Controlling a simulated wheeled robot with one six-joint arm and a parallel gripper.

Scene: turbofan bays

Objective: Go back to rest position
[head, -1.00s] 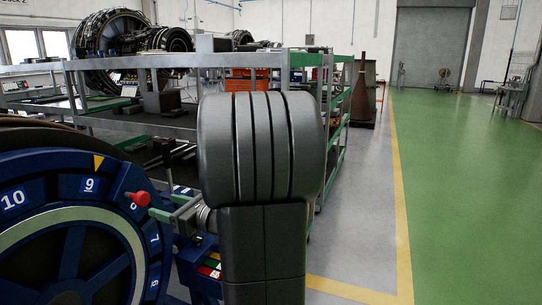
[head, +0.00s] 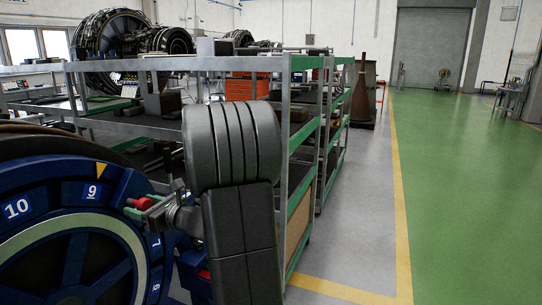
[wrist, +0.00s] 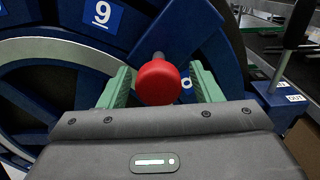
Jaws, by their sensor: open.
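A large dark blue dial (head: 75,262) with numbered plates stands at the left in the head view; its plate 9 (wrist: 102,14) shows in the wrist view. A red knob (head: 147,204) sticks out near the dial's right rim. In the wrist view the knob (wrist: 158,82) lies between the two green fingers of my gripper (wrist: 161,88). The fingers are open, with a gap visible at least on the right side; whether the left finger touches the knob I cannot tell. In the head view my gripper (head: 152,207) is at the knob, partly hidden by my arm.
A metal shelf rack (head: 300,63) with green edges stands close behind my arm. A blue unit with labels (wrist: 285,97) is to the right of the dial in the wrist view. The grey floor (head: 355,235) and green floor (head: 465,200) at the right are clear.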

